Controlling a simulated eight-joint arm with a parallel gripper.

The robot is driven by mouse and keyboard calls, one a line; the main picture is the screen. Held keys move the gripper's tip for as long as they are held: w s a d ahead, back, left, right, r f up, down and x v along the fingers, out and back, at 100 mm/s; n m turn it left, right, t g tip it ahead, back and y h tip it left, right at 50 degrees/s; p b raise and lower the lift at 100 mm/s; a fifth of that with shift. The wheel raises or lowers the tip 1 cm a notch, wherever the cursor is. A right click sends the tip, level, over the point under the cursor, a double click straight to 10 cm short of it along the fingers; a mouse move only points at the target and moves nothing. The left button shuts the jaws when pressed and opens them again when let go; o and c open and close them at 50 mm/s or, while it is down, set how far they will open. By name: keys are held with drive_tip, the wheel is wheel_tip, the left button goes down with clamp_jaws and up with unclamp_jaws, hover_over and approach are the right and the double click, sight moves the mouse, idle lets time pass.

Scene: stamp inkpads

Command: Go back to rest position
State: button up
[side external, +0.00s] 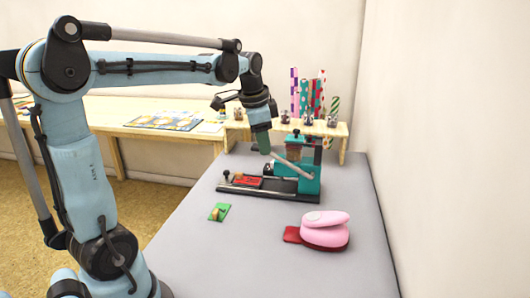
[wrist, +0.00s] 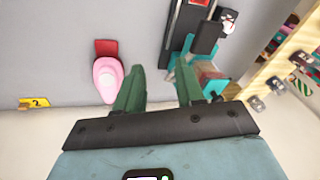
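My gripper (side external: 264,143) hangs from the arm in the side view, pointing down at the upper part of a teal and black press (side external: 296,176). In the wrist view its two green fingers are apart with bare grey table between them, so my gripper (wrist: 160,66) is open and empty. The press (wrist: 206,74) shows beside the right finger there; I cannot tell if they touch. A red pad (side external: 249,181) lies on the press's black base. A pink stamp-like object (side external: 326,231) stands at the edge of a red pad (side external: 292,234); the pink object (wrist: 106,78) is left of my fingers in the wrist view.
A small green card (side external: 219,213) lies on the grey table (side external: 190,255). A yellow tag marked 2 (wrist: 34,103) shows at the wrist view's left. A wooden shelf (side external: 345,130) with jars and patterned rolls stands behind the press. A wall bounds the right. The table's front middle is clear.

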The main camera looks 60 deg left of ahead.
drive_tip(key=s+d+f+n+t, duration=0.2)
drive_tip(key=s+d+f, duration=0.1)
drive_tip(key=d, duration=0.5)
drive_tip(key=s+d+f+n+t+h, duration=0.1)
drive_tip(key=s+d+f+n+t, duration=0.1)
drive_tip(key=s+d, duration=0.4)
drive_tip(key=shift+d+f+n, duration=0.4)
drive_tip(key=shift+d+f, duration=0.3)
drive_tip(key=shift+d, duration=0.2)
